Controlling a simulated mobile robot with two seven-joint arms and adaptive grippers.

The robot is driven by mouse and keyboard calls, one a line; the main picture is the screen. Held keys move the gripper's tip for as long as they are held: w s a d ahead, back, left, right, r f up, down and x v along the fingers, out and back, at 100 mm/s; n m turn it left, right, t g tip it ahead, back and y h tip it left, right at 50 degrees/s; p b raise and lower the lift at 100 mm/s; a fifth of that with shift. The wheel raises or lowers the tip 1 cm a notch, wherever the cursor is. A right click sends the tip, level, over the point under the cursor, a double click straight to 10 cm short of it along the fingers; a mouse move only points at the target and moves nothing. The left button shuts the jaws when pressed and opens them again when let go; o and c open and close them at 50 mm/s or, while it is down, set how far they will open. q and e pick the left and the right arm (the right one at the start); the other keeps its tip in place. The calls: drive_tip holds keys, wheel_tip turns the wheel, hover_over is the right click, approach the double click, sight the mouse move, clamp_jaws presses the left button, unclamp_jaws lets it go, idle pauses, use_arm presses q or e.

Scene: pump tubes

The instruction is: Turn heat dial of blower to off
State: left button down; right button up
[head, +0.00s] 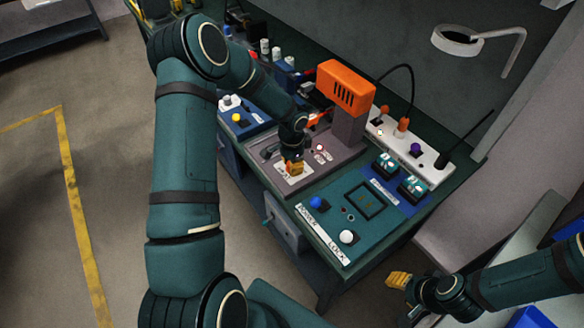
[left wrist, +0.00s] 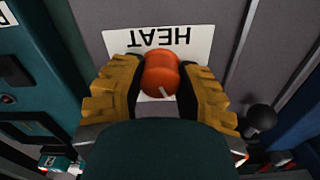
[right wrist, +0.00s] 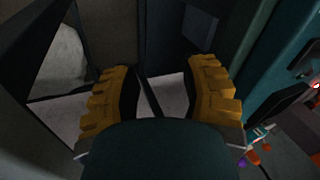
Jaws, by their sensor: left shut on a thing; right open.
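The orange heat dial (left wrist: 161,74) sits on the grey panel over a white label (left wrist: 160,40) that reads HEAT. In the left wrist view my left gripper (left wrist: 161,85) has its two yellow fingers on either side of the dial, shut on it. A light pointer mark shows on the dial's lower edge. In the head view my left gripper (head: 293,167) reaches down onto the panel and hides most of the dial. The orange blower (head: 346,88) stands behind it on a grey post. My right gripper (head: 399,280) is open and empty at the lower right, also in the right wrist view (right wrist: 163,90).
A black-knobbed lever (left wrist: 261,117) stands close to the left gripper. The head view shows a teal panel with a blue button (head: 318,203) and a white button (head: 348,237). A white socket strip (head: 412,152) runs behind. Open floor lies to the left.

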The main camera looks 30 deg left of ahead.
use_arm(q)
drive_tip(key=shift+n+b, duration=1.25)
drive_tip(key=shift+n, duration=1.05)
use_arm(e)
drive_tip(key=shift+s+a+f, duration=0.1)
drive_tip(key=shift+s+f, duration=0.15)
drive_tip(key=shift+f, duration=0.5)
drive_tip(key=shift+s+f, duration=0.25)
drive_tip(key=shift+f, duration=0.5)
use_arm(q)
drive_tip(key=c, duration=0.6)
unclamp_jaws()
drive_tip(key=shift+o, duration=0.2)
drive_tip(key=shift+r, duration=0.1)
wheel_tip(320, 180, up, 12)
drive_tip(key=shift+s, duration=0.15)
use_arm(e)
drive_tip(key=shift+s+f, duration=0.1)
drive_tip(key=shift+s, duration=0.05)
